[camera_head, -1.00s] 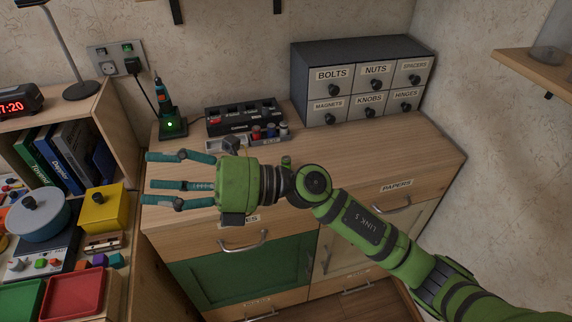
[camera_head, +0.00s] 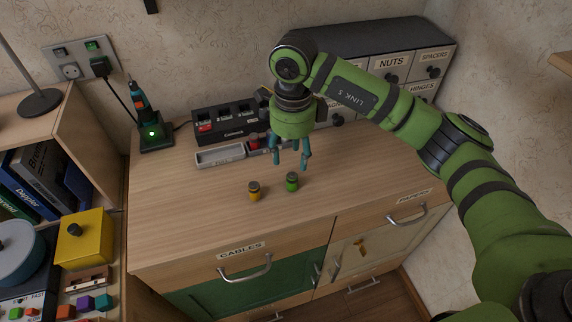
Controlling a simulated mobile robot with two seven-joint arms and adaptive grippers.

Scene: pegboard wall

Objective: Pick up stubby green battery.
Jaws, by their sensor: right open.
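The stubby green battery (camera_head: 292,183) stands upright on the wooden cabinet top, near its middle. My left gripper is not in view.
A grey drawer unit (camera_head: 400,42) is at the back right. A screwdriver in a lit stand (camera_head: 153,135) is at the back left. The front cabinet top is clear.

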